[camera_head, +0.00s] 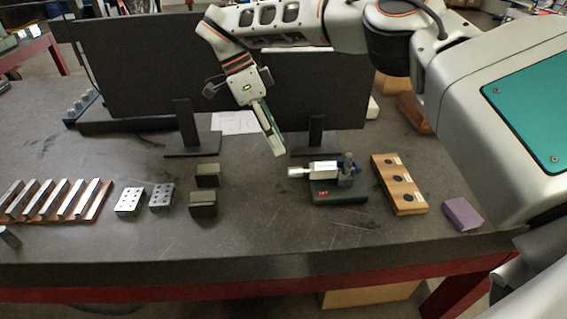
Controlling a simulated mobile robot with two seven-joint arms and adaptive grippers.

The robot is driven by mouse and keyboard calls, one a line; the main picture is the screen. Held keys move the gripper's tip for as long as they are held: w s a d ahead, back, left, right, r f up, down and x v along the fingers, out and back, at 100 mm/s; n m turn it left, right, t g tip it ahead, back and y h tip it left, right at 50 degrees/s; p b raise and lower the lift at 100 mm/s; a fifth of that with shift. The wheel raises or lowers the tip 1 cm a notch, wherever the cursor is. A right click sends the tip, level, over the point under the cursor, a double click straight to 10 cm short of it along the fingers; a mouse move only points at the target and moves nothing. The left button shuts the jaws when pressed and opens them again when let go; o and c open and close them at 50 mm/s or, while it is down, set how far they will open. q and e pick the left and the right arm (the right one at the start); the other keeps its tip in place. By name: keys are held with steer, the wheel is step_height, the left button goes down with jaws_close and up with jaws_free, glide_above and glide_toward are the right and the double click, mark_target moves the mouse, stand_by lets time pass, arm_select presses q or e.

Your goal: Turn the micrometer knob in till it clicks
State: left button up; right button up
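The micrometer (323,170) lies level in a stand with a dark green base (338,193) on the dark bench. Its silver knob (297,172) is at its left end. A grey and blue clamp part stands at its right end. My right gripper (276,149) reaches down from above, left of and above the knob in the picture, apart from it. Its fingers show edge-on as one narrow strip, so I cannot tell whether they are open or shut. I see nothing held in it. My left gripper is not in view.
Two dark monitors (140,75) stand behind. A wooden block with dark holes (398,185) and a purple block (462,213) are on the right. Two dark blocks (203,204), holed metal blocks (130,199) and a slatted rack (55,202) are on the left. The front bench is clear.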

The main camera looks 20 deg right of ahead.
mark_target(290, 168)
steer(key=shift+x, duration=4)
steer(key=shift+d, duration=0.1)
jaws_close()
